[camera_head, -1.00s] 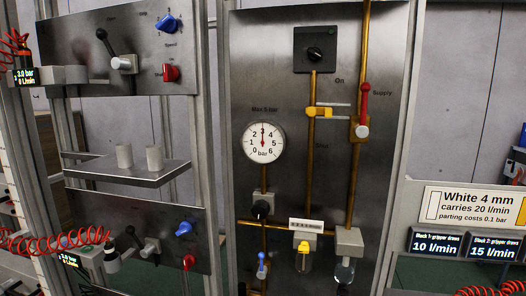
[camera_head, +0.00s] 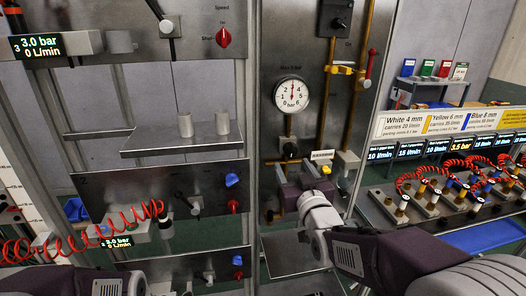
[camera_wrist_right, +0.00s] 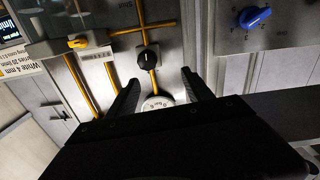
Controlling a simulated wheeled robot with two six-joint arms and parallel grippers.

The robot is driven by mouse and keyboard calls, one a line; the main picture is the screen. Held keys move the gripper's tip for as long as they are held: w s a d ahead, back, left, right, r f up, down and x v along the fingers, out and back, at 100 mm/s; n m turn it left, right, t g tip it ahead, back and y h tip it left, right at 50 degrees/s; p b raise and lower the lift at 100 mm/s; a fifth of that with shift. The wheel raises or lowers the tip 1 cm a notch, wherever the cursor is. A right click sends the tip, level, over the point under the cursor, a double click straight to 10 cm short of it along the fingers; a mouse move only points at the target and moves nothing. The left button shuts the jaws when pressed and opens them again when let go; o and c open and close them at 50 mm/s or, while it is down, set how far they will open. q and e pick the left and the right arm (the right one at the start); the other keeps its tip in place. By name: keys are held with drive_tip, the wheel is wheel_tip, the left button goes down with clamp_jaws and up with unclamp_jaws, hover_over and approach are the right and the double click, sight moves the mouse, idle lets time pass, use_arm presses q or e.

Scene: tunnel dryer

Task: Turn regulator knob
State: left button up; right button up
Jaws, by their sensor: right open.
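The black regulator knob (camera_head: 290,148) sits on the brass pipe under the round white pressure gauge (camera_head: 291,94), on the upright metal panel. The gauge needle points about straight up. My right gripper (camera_head: 285,182) is in front of the panel, below the knob; its fingertips are hard to make out in the head view. In the right wrist view my right gripper (camera_wrist_right: 160,82) is open and empty. The knob (camera_wrist_right: 148,60) shows just beyond its fingertips, and part of the gauge (camera_wrist_right: 156,103) shows between the fingers. My left gripper is out of view.
A red supply lever (camera_head: 371,62) and a black rotary switch (camera_head: 338,22) are higher on the panel. A shelf (camera_head: 180,141) with two light cylinders juts out at the left. A bench with red coiled hoses (camera_head: 460,165) stands at the right.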

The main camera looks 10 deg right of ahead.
sight(292, 152)
drive_tip(key=w+p, duration=0.1)
drive_tip(key=w, duration=0.2)
drive_tip(key=w+d+p, duration=0.1)
drive_tip(key=w, duration=0.2)
drive_tip(key=w+d+p, duration=0.1)
drive_tip(key=w, duration=0.2)
drive_tip(key=shift+w+f, duration=0.25)
drive_tip(key=shift+w+d+f, duration=0.15)
drive_tip(key=shift+w+d, duration=0.05)
drive_tip(key=shift+d, duration=0.25)
drive_tip(key=shift+s+a, duration=0.15)
drive_tip(key=c, duration=0.3)
drive_tip(key=shift+a, duration=0.15)
drive_tip(key=c, duration=1)
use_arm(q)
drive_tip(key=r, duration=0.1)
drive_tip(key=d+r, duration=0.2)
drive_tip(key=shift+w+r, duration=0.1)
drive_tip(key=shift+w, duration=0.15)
